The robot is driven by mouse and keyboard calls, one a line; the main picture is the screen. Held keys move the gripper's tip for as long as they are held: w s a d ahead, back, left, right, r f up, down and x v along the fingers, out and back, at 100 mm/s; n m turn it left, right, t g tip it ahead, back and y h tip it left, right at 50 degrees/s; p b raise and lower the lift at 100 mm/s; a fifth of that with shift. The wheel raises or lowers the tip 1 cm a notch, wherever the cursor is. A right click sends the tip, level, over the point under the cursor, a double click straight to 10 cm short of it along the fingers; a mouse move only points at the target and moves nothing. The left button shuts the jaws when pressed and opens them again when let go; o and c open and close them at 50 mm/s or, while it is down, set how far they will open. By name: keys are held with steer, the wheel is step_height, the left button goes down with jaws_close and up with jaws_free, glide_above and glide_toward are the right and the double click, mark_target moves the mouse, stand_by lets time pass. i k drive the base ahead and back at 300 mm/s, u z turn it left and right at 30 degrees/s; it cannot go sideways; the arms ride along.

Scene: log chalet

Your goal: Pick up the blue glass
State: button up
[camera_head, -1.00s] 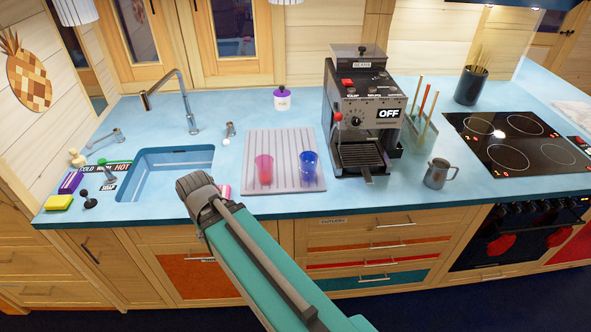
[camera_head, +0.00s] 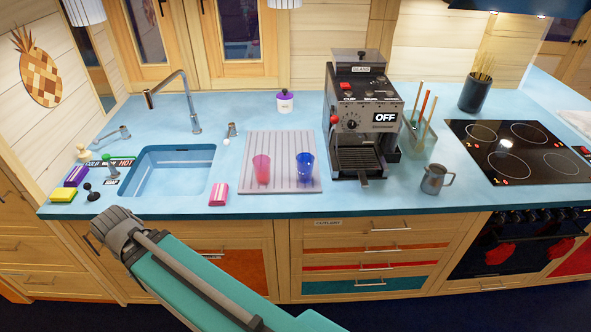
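The blue glass (camera_head: 306,166) stands upright on the right part of a ribbed grey drying mat (camera_head: 284,146) on the light blue counter. A pink-red glass (camera_head: 262,169) stands just to its left on the same mat, apart from it. My arm reaches in from the bottom, and its far end (camera_head: 115,226) is in front of the counter's front edge, below the sink and well left of the blue glass. The gripper's fingers are not visible, so whether it is open or shut does not show.
An espresso machine (camera_head: 362,120) stands close right of the mat. A metal jug (camera_head: 434,178) and a glass holder with sticks (camera_head: 418,140) are farther right. The sink (camera_head: 172,171) with its tap (camera_head: 176,90) is left. A pink-striped block (camera_head: 219,194) lies left of the mat.

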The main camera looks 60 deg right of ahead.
mark_target(305, 161)
steer(key=u, duration=0.05)
steer(key=k, duration=1.7)
steer(key=z, duration=0.8)
steer(key=i, duration=1)
